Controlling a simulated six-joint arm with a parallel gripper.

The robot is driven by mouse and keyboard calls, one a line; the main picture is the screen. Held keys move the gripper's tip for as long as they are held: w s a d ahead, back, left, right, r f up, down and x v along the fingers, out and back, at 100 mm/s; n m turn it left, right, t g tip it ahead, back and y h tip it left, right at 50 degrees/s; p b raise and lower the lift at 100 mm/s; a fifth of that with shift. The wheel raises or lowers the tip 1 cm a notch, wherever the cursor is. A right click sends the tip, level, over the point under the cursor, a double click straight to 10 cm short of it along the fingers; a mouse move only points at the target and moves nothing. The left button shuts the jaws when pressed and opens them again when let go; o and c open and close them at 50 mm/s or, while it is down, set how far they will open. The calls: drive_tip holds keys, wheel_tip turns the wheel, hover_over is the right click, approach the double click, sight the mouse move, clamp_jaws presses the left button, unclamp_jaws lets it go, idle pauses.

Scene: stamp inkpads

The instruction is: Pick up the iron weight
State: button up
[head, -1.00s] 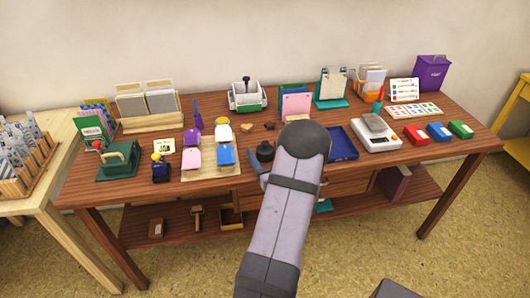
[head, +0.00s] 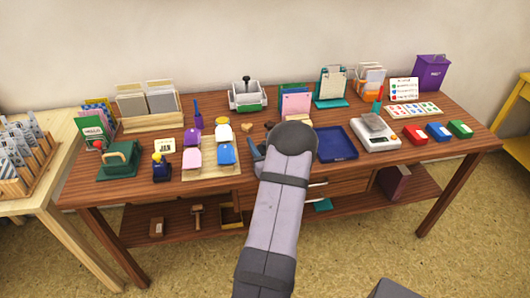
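I cannot make out the iron weight now; my arm covers the stretch of table where a dark, round, knobbed object, likely the weight, showed a second ago. My gripper (head: 256,158) is mostly hidden behind my own wrist. Only a blue-grey part of it shows, low over the front middle of the wooden table (head: 350,171). Its fingertips are out of sight, so I cannot tell whether it is open, shut or touching the weight.
A tan board (head: 190,170) with coloured stamp pieces lies left of my gripper. A dark blue tray (head: 337,145) lies just right of my wrist. A white scale (head: 375,141) carries a grey block further right. Small brown pieces (head: 246,127) lie behind.

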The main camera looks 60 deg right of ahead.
clamp_jaws()
drive_tip(key=shift+r, duration=0.6)
wheel_tip(320, 180, up, 9)
drive_tip(key=shift+r, duration=0.15)
